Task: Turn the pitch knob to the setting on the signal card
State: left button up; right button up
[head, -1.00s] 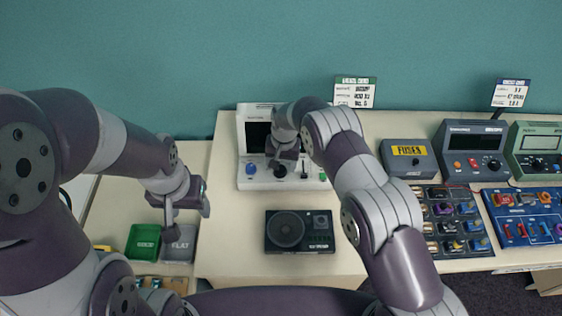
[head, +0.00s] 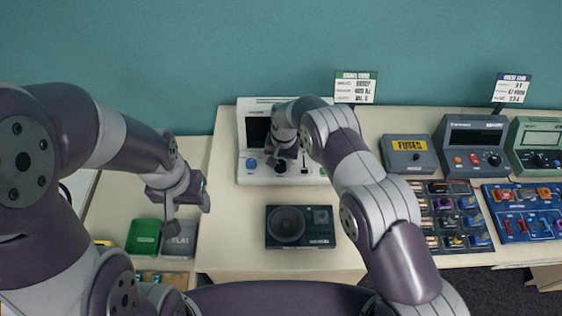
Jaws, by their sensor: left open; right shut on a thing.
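I cannot read which knob is labelled pitch. The green-topped signal card (head: 356,88) stands behind the table; its small text is not legible. My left gripper (head: 187,204) is open and empty, above the left table.
A black speaker box (head: 300,227) lies in front of the device. A fuses box (head: 409,155), meters (head: 473,146) and component boards (head: 450,216) fill the right side. Green (head: 143,237) and grey (head: 179,239) trays sit below my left gripper.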

jog(key=m+b, duration=0.3)
jog(key=shift+f, duration=0.25)
jog(key=m+b, duration=0.3)
jog(key=shift+a+r+m, duration=0.1)
jog(key=shift+m, duration=0.2)
jog(key=m+b, duration=0.2)
jog(key=m, duration=0.1)
jog(key=shift+r+m+t, duration=0.1)
jog(key=shift+m+t, duration=0.2)
jog(key=shift+r+m+b, duration=0.15)
jog(key=shift+m+b, duration=0.75)
jog(key=shift+m, duration=0.7)
jog(key=o, duration=1.1)
jog(key=shift+a, duration=0.1)
jog(key=shift+c, duration=0.2)
